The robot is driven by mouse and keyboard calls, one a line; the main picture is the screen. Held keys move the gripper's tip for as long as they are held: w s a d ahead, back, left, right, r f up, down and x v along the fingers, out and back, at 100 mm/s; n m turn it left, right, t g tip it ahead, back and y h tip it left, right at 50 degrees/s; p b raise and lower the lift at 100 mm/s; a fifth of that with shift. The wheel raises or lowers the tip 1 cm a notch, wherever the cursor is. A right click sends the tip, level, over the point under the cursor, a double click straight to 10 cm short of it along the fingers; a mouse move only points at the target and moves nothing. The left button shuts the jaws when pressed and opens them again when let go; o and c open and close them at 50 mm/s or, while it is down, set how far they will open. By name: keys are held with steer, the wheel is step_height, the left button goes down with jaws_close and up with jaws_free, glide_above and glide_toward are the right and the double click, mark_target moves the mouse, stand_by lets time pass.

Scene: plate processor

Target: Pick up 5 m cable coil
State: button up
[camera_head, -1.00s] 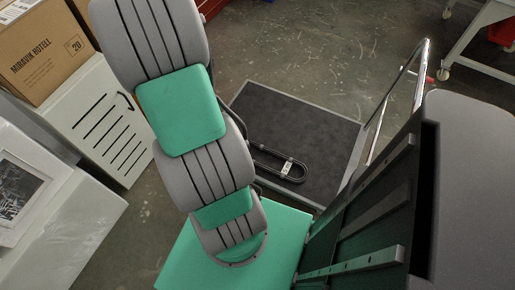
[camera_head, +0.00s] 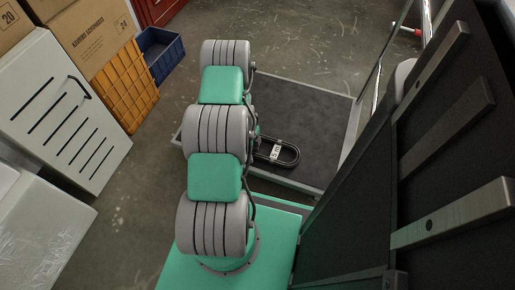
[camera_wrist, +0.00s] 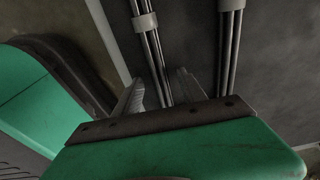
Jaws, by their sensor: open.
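The black cable coil (camera_head: 290,164) lies as a flat long loop with a white label on a dark cart platform in the head view. My arm hides its left part. In the wrist view the two sides of the coil (camera_wrist: 229,60) run up the picture as bundled strands with pale bands. My gripper (camera_wrist: 160,88) is open there. Its fingertips show on either side of the left strand bundle, and the right bundle lies outside the right finger. I cannot tell how far the fingers reach down beside the cable. In the head view my gripper is hidden behind my arm.
The cart platform (camera_head: 318,115) has a pale rim and a metal rail (camera_head: 372,88) on its right side. A white slotted cabinet (camera_head: 60,115), an orange crate (camera_head: 124,88) and a blue crate (camera_head: 162,52) stand at left. The floor beyond the platform is clear.

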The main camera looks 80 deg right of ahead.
steer(key=shift+c, duration=0.3)
jaws_close()
steer(key=shift+d, duration=0.1)
stand_by(1.0)
